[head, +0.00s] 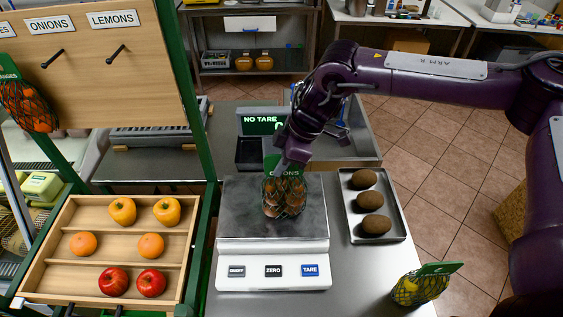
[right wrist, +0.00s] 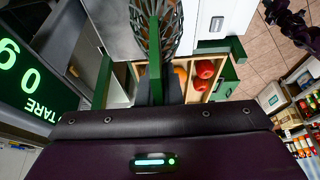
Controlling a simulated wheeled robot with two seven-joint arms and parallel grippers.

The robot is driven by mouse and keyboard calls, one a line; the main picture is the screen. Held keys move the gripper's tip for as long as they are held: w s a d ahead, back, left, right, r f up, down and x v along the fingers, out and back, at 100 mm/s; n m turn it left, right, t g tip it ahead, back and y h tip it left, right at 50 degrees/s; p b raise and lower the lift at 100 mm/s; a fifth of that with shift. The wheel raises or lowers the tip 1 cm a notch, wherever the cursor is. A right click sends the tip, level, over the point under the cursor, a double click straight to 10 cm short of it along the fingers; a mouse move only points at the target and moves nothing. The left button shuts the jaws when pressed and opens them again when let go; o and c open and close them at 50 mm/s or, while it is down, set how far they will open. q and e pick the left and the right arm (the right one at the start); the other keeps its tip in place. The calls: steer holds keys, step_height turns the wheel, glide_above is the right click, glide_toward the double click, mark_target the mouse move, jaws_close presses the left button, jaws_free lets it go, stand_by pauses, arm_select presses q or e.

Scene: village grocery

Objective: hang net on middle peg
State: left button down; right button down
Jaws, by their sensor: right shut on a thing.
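A green net of brown onions (head: 284,196) is at the scale's steel plate (head: 235,210); I cannot tell whether it rests there or hangs just above. My right gripper (head: 283,162) is shut on the net's green header above the onions. The right wrist view shows the green header (right wrist: 154,45) between the fingers and the net (right wrist: 160,15) beyond. The middle peg (head: 52,59), under the ONIONS label (head: 50,25), is bare on the wooden board (head: 140,85). A net of oranges (head: 28,105) hangs at the board's left. My left gripper is out of view.
The LEMONS peg (head: 115,54) is bare. A green post (head: 190,100) edges the board. A wooden tray (head: 70,215) of fruit stands below it. A metal tray (head: 398,232) of brown fruit and a lemon net (head: 422,286) lie right of the scale. A display (head: 262,124) stands behind.

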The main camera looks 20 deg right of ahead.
steer(key=c, duration=1.6)
jaws_free()
steer(key=shift+f, duration=0.1)
steer(key=shift+f+b, duration=0.1)
steer(key=shift+b, duration=0.35)
steer(key=b+v, duration=0.3)
steer(key=v, duration=0.4)
steer(key=shift+w, duration=0.1)
steer(key=shift+d+r, duration=0.2)
steer(key=shift+r, duration=0.25)
